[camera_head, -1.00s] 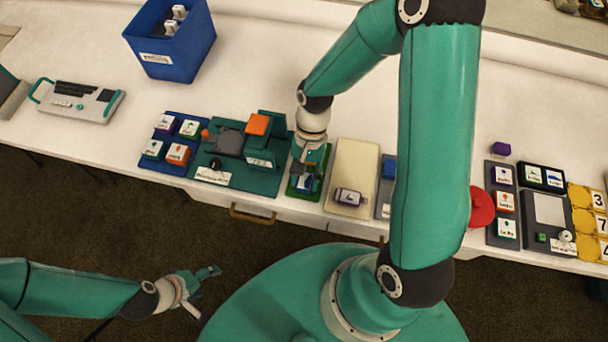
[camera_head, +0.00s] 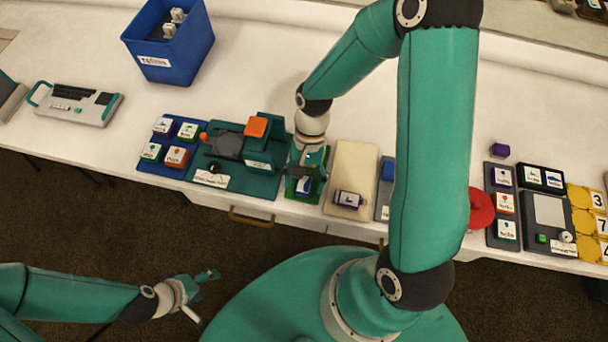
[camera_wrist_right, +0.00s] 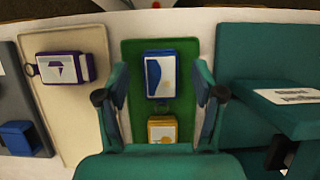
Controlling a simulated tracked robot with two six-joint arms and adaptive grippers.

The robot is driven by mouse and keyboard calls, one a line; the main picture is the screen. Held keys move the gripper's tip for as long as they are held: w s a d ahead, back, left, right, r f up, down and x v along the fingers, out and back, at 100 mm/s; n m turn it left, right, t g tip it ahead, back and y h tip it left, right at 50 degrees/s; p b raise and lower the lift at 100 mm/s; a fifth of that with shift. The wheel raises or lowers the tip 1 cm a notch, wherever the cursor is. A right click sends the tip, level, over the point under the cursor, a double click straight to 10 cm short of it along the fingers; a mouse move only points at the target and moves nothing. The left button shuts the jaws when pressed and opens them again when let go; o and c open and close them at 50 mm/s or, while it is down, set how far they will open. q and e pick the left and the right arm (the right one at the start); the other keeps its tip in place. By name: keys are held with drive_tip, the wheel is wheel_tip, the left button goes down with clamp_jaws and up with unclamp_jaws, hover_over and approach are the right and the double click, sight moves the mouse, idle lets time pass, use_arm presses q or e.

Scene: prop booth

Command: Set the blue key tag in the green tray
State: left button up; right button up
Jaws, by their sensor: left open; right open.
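The green tray (camera_wrist_right: 188,50) lies on the counter and also shows in the head view (camera_head: 316,189). The blue key tag (camera_wrist_right: 160,75), with a white label, lies in the tray. A yellow key tag (camera_wrist_right: 162,130) is beside it, nearer my gripper's palm in the wrist view. My right gripper (camera_wrist_right: 161,95) is open above the tray, with its fingers on either side of the tags and nothing held. In the head view this gripper (camera_head: 308,168) partly covers the tray. My left gripper (camera_head: 203,296) is open and empty, over the floor in front of the counter.
A cream tray (camera_head: 355,160) with a purple tag (camera_head: 348,199) is beside the green tray. On its other side is a teal station (camera_head: 268,180) with an orange block (camera_head: 255,127). A blue bin (camera_head: 180,60) stands farther back. The counter behind is mostly clear.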

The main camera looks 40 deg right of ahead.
drive_tip(key=v, duration=1.2)
drive_tip(key=shift+f, duration=0.1)
